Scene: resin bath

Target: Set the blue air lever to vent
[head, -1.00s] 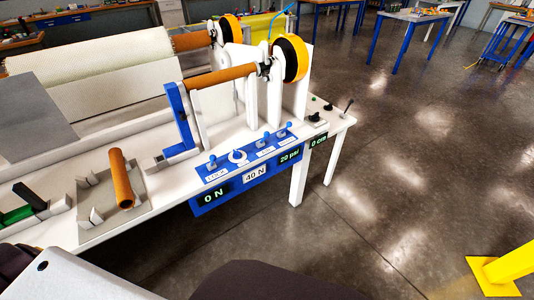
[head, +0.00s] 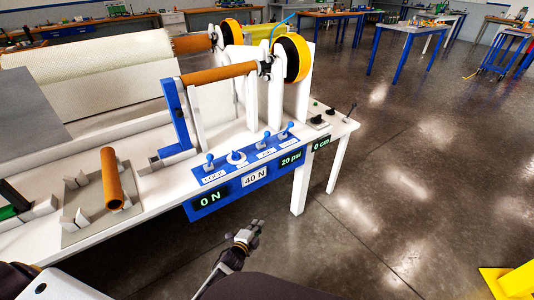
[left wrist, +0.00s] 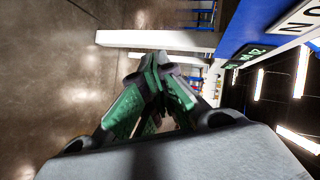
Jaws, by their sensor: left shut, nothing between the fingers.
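A blue control panel (head: 232,173) on the bench front carries several blue-knobbed levers in a row. One lever (head: 209,160) stands over a label reading LOCK. Two more levers, a middle one (head: 265,139) and a right one (head: 287,131), stand upright to the right of a round dial (head: 238,157). Their small labels are too small to read surely, so I cannot tell which is the air lever or its setting. My left gripper (head: 250,229) is shut and empty, below and in front of the panel, apart from it. Its closed fingers show in the left wrist view (left wrist: 157,62). My right gripper is not in view.
Displays read 0 N (head: 211,199), 40 N, 20 psi (head: 291,158) and 0 cm. A brown tube (head: 112,180) lies in a grey holder on the bench, left. A black-handled lever (head: 351,109) stands at the bench's right corner. Open floor lies right of the bench.

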